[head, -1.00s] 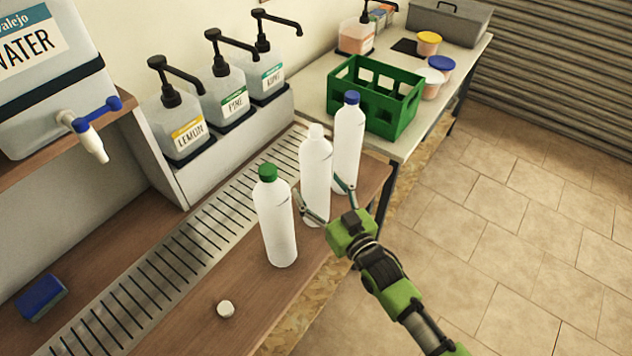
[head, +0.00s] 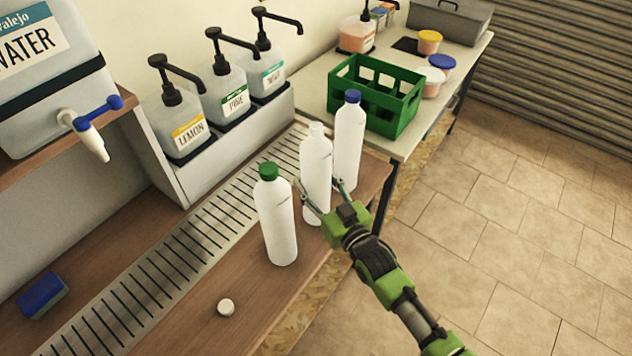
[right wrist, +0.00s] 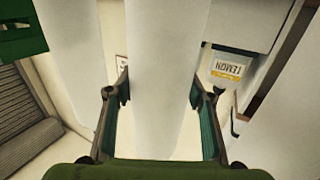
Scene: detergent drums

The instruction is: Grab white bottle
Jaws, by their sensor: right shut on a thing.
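Three white bottles stand upright on the wooden counter. The middle white bottle (head: 316,168) has an open white neck with no coloured cap. A green-capped bottle (head: 277,222) stands nearer, to its left, and a blue-capped bottle (head: 349,145) stands behind, to its right. My right gripper (head: 322,190) is shut on the middle bottle, one finger on each side of it, low on its body. In the right wrist view the middle bottle (right wrist: 165,75) runs between the fingers. A loose white cap (head: 226,307) lies on the counter near the front. My left gripper is not in view.
Pump dispensers (head: 182,125) line the back behind a metal drain grate (head: 190,245). A green crate (head: 376,97) stands on the bench beyond the bottles. A blue sponge (head: 42,295) lies at the left. The floor at right is clear.

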